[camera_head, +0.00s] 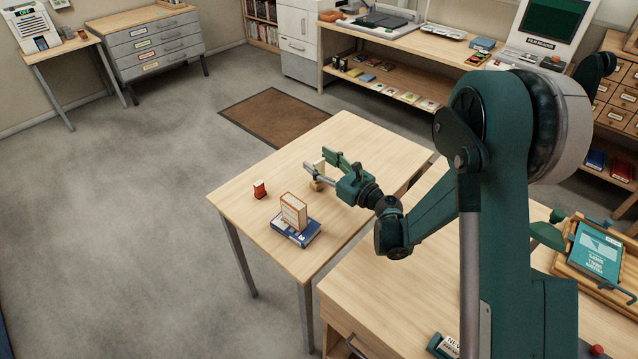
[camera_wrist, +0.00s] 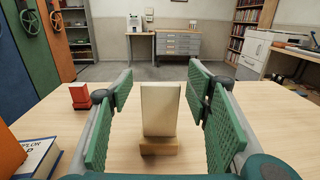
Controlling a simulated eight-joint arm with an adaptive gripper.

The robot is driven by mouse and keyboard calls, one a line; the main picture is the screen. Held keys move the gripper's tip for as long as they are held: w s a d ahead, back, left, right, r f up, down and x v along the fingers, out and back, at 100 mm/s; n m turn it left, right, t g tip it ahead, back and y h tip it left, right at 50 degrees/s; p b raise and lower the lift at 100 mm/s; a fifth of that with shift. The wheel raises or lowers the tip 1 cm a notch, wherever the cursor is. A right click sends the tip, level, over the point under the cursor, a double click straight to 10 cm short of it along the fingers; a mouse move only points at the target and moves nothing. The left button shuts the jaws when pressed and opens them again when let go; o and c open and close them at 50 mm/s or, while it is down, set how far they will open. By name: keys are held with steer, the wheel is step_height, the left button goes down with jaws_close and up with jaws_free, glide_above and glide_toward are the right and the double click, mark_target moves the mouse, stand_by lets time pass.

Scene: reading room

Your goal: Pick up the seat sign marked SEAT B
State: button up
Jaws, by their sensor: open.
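A seat sign (camera_wrist: 160,108), a pale upright card in a small wooden base (camera_wrist: 158,145), stands on the wooden table between my fingers in the wrist view. Its face toward the wrist camera shows no readable marking, so I cannot tell its label. In the head view the sign (camera_head: 319,170) is partly hidden by my gripper (camera_head: 322,168). My gripper is open, with its green padded fingers (camera_wrist: 160,115) on either side of the sign and gaps showing on both sides.
A small red object (camera_head: 260,189) stands on the table's left part. The table's far end (camera_head: 366,135) is clear.

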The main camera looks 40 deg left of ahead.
steer(key=shift+c, duration=0.3)
steer(key=c, duration=1.2)
steer(key=shift+r+p, duration=0.95)
steer(key=shift+r, duration=4.05)
steer(key=shift+a, duration=0.1)
